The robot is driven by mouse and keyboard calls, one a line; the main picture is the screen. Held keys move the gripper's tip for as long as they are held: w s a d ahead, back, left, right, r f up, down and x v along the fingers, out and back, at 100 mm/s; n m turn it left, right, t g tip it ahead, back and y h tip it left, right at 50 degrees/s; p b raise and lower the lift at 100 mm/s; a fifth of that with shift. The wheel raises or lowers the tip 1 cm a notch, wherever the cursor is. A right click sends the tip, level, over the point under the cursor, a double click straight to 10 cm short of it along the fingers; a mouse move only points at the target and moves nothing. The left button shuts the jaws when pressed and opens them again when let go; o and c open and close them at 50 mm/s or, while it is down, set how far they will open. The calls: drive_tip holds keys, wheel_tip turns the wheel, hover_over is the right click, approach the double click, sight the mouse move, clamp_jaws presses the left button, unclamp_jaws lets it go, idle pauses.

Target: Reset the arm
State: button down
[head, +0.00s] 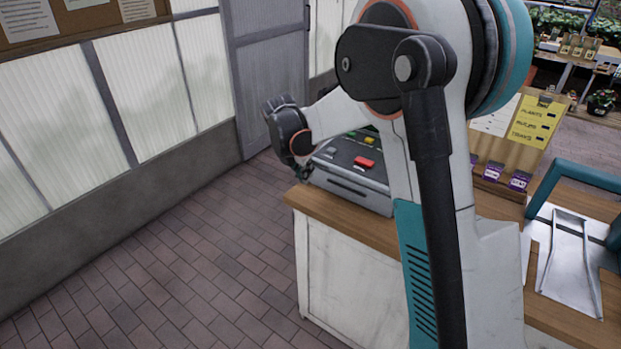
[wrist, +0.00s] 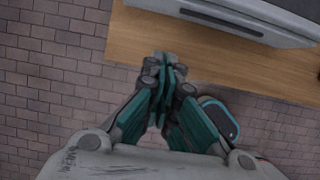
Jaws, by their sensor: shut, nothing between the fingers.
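My gripper (wrist: 165,72) shows in the wrist view with its teal and grey fingers together and nothing between them. Its tips are seen over the edge of the wooden counter top (wrist: 150,40); I cannot tell how high above it they are. In the head view my arm rises in the foreground and bends to the left, its end by the left corner of the cash register. The fingers are hard to make out there.
The grey cash register (head: 350,185), with coloured keys, stands on the counter (head: 340,218) close to my arm's end. A metal tray (head: 570,270) and a teal-handled thing (head: 585,178) lie at right. Open brick floor (head: 170,265) extends left to the panelled wall (head: 60,110).

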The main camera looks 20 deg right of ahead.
drive_tip(key=s+a+r+m+t+y, duration=0.2)
drive_tip(key=s+r+m, duration=1)
drive_tip(key=s, duration=0.5)
drive_tip(key=s+a+f+m+t+y, duration=0.1)
drive_tip(key=s+f+m+t, duration=0.1)
drive_tip(key=s+m, duration=1.1)
drive_tip(key=shift+s+t+y+b, duration=0.3)
drive_tip(key=shift+s+b, duration=0.15)
drive_tip(key=shift+s, duration=1.5)
drive_tip(key=shift+a, duration=0.1)
